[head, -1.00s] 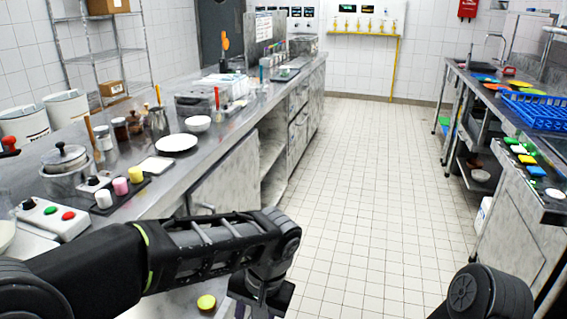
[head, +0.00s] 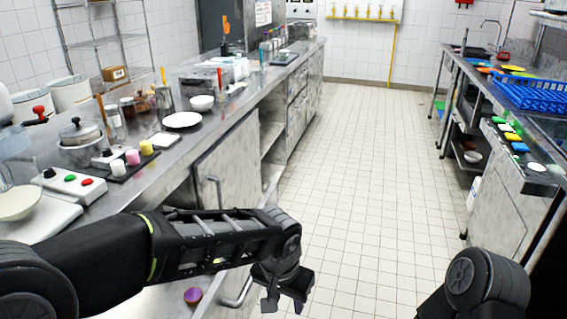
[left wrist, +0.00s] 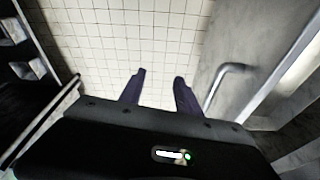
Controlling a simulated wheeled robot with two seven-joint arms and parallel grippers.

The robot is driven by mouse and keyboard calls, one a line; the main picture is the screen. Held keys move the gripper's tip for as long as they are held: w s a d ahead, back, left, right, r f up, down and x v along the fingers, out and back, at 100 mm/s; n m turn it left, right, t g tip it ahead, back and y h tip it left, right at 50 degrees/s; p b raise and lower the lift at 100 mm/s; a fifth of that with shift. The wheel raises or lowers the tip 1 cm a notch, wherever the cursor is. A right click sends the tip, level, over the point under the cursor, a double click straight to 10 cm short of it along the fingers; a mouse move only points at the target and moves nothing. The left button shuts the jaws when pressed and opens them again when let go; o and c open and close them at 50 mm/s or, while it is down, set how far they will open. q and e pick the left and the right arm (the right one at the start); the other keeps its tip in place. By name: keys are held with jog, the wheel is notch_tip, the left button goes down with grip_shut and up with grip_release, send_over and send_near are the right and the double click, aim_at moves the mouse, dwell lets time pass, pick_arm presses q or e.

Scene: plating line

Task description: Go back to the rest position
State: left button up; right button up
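My left gripper (head: 285,300) hangs over the floor in front of the left counter. It also shows in the left wrist view (left wrist: 159,92), where its two dark fingers stand apart with only floor tiles between them. It is open and holds nothing. A bent drawer or door handle (left wrist: 228,76) is close to the right of the fingers, apart from them. My right arm shows only as a dark rounded joint at the lower right of the head view. My right gripper is out of the picture.
The left counter (head: 222,120) carries a white plate (head: 182,120), a pot (head: 80,136), a button box (head: 70,183) and a bowl (head: 18,203). A blue rack (head: 535,95) stands on the right counter. The tiled floor (head: 365,160) between the counters is clear.

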pick_arm(q)
jog(key=s+d+f+n+h+p, duration=0.1)
jog(key=s+f+h, duration=0.1)
jog(key=f, duration=0.6)
jog(key=s+d+f+h+p, duration=0.1)
jog(key=f+h+p, duration=0.1)
jog(key=f, duration=0.5)
jog(key=s+a+f+n+p, duration=0.1)
jog(key=s+a+f+n, duration=0.2)
jog(key=s+a+f, duration=0.2)
jog(key=s+a+f+n+g+p, duration=0.1)
jog(key=s+a+f+n, duration=0.2)
jog(key=s, duration=0.7)
notch_tip(320, 180, down, 3)
jog(key=shift+s+a+f+g+y+p, duration=0.15)
jog(key=shift+s+a+g+y+p, duration=0.2)
jog(key=shift+a, duration=0.65)
